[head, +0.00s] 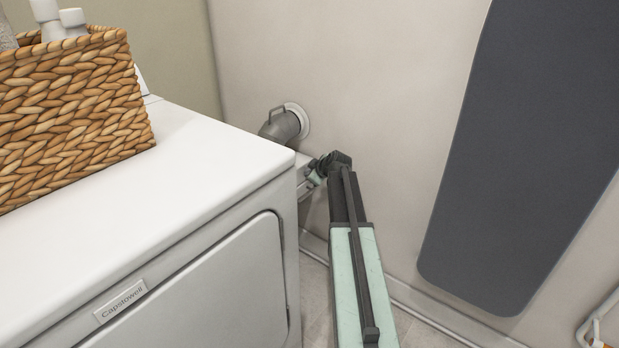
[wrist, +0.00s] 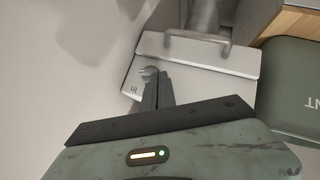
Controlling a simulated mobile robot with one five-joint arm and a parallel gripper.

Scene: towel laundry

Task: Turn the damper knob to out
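The damper box (wrist: 215,85) is pale grey and sits against the wall below the duct. Its small grey knob (wrist: 149,72) is near the box's left end, with a dark mark beside it that I cannot read surely. My gripper (wrist: 156,80) has its two dark fingers close together, their tips right at the knob. I cannot tell whether they touch it. In the head view my gripper (head: 318,172) is beside the dryer's back corner, and a part of the damper box (head: 301,185) shows there. The knob is hidden in that view.
A grey duct (head: 277,126) with a handle enters the wall above the box. The white dryer (head: 210,170) stands left, with a wicker basket (head: 75,105) on top. A dark ironing board (head: 530,150) is on the right. A green container (wrist: 290,85) is beside the box.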

